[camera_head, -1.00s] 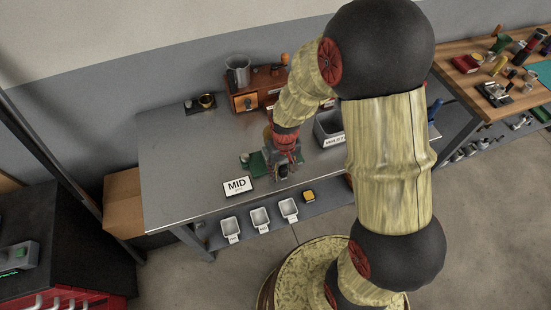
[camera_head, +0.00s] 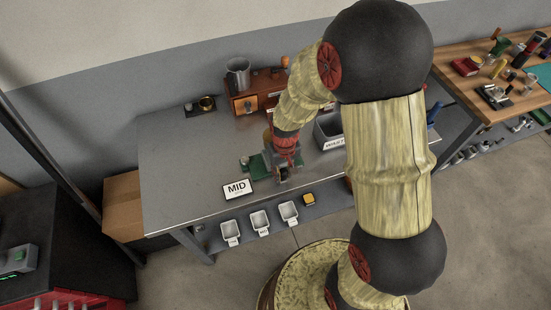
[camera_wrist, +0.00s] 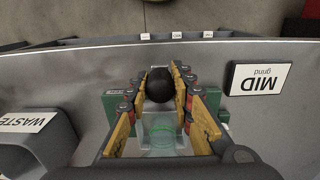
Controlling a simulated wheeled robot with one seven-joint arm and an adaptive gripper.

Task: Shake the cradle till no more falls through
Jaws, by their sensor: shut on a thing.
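My gripper (camera_wrist: 160,110) is shut on a black rounded knob (camera_wrist: 159,85), seen between the finger pads in the wrist view. A green base (camera_wrist: 112,103), which looks like part of the cradle, shows on both sides of the fingers. A clear, greenish round part (camera_wrist: 160,128) lies below the knob in the picture. In the head view my gripper (camera_head: 284,170) is over the green base (camera_head: 256,164) near the table's front edge. My fingers hide much of the cradle, and I cannot see whether anything falls through it.
The "MID" sign (camera_head: 237,189) stands just left of the cradle. A grey "WASTE" bin (camera_wrist: 40,145) is on its other side. Several small white trays (camera_head: 260,220) sit on the shelf below. A wooden box (camera_head: 254,96) is at the back.

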